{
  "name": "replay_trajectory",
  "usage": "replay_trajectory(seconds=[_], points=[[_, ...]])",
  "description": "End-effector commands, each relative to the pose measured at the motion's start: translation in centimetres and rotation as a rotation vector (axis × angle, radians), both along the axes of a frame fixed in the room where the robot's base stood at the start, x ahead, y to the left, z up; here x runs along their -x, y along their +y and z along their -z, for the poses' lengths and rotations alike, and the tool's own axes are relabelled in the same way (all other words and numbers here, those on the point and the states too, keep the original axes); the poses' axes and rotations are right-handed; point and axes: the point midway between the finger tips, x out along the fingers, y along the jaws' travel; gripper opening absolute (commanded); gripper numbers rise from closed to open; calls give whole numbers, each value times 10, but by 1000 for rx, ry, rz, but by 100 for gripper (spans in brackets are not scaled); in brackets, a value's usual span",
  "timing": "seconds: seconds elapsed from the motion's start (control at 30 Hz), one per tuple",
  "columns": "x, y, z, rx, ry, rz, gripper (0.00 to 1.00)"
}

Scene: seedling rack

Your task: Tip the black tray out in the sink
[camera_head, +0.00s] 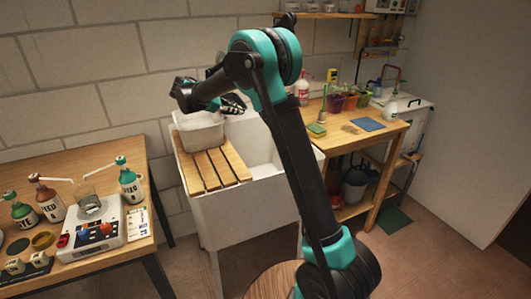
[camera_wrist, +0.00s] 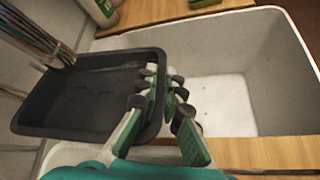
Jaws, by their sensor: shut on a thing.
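The black tray (camera_wrist: 85,100) is a shallow rectangular tray that fills the left half of the wrist view. My gripper (camera_wrist: 168,88) is shut on the tray's right rim. The tray looks roughly level, and its inside is dark, so I cannot tell what lies in it. The white sink (camera_wrist: 238,90) lies to the right of the tray, with its basin floor bare. In the head view the sink (camera_head: 268,168) is partly hidden behind my arm. My gripper (camera_head: 233,104) is above the sink's back left there, and the tray cannot be made out.
A pale tub (camera_head: 200,136) stands on the wooden slats (camera_head: 214,170) across the sink's left part. A bench with bottles and a device (camera_head: 95,232) is at left. A table with plant pots and a blue mat (camera_head: 367,124) is at right.

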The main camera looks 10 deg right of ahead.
Motion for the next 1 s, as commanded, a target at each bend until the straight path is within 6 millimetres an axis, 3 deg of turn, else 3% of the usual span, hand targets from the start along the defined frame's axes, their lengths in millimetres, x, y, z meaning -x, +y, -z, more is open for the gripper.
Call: replay_trajectory(seconds=[0.6, 1.0], points=[[3, -12, 32, -103, -22, 0, 0], [5, -23, 36, -193, -41, 0, 0]])
